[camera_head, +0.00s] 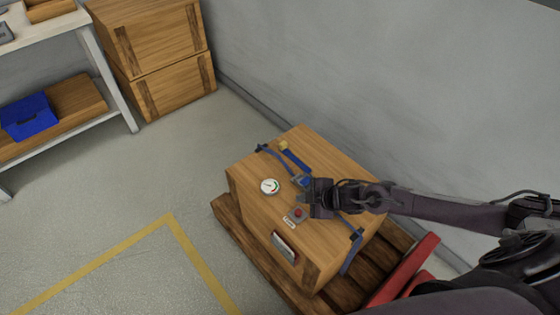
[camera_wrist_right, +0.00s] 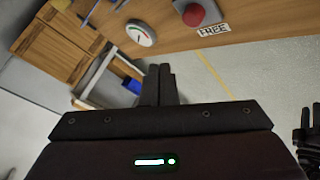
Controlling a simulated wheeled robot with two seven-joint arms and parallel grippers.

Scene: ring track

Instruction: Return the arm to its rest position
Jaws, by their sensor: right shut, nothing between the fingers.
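My right gripper (camera_head: 312,197) reaches in from the right in the head view, over the top of a wooden crate (camera_head: 258,212). Its fingers are shut and empty; they show together in the right wrist view (camera_wrist_right: 160,85). The tips are close to a red button (camera_head: 298,212) on a small plate, but I cannot tell whether they touch anything. The red button also shows at the top of the wrist view (camera_wrist_right: 194,14). A round white gauge (camera_head: 270,186) sits left of the gripper.
The crate stands on a wooden pallet (camera_head: 228,218) near a grey wall (camera_head: 380,90). Blue straps (camera_head: 295,160) lie on the crate. A red part (camera_head: 408,268) is at lower right. Stacked crates (camera_head: 160,60) and a shelf with a blue box (camera_head: 28,118) stand back left. The yellow-marked floor is clear.

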